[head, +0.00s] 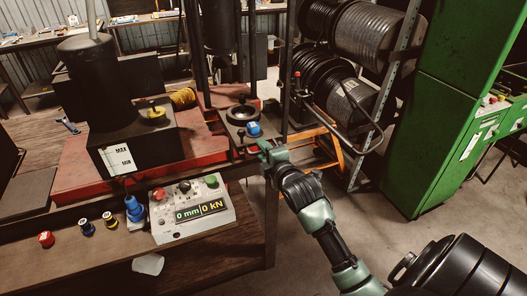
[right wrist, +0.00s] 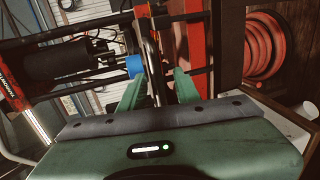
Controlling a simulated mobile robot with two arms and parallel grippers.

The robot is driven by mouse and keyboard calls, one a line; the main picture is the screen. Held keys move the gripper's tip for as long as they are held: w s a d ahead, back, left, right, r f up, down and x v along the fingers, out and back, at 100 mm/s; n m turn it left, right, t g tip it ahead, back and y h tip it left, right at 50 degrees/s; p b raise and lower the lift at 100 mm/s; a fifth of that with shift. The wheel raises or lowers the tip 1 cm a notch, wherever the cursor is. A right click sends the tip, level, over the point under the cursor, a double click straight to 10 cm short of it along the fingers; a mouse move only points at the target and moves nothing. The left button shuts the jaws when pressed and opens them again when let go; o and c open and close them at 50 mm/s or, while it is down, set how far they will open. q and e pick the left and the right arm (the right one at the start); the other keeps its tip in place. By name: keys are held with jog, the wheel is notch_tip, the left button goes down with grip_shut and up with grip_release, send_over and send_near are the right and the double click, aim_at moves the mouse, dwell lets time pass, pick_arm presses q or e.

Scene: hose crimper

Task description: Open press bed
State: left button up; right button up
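The press (head: 198,75) stands at the back centre, with dark upright posts. Its bed area (head: 232,131) carries a round black part (head: 242,113) and a blue knob (head: 254,129). A control box (head: 190,222) reads 0 mm and 0 kN, with a red and a green button. My right gripper (head: 264,148) is at the front right edge of the bed, just below the blue knob. In the right wrist view its green fingers (right wrist: 158,88) are apart, with a dark bar passing between or beyond them; contact cannot be told. A blue part (right wrist: 134,66) shows beyond the fingers. My left gripper is out of view.
A black machine (head: 98,80) stands at the left on a red base. Hose reels (head: 365,40) and a green cabinet (head: 440,110) are at the right.

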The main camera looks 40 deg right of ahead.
jog(key=shift+s, duration=0.1)
jog(key=b+v, duration=0.2)
jog(key=v, duration=0.5)
jog(key=shift+s, duration=0.3)
jog(key=shift+a+r, duration=0.1)
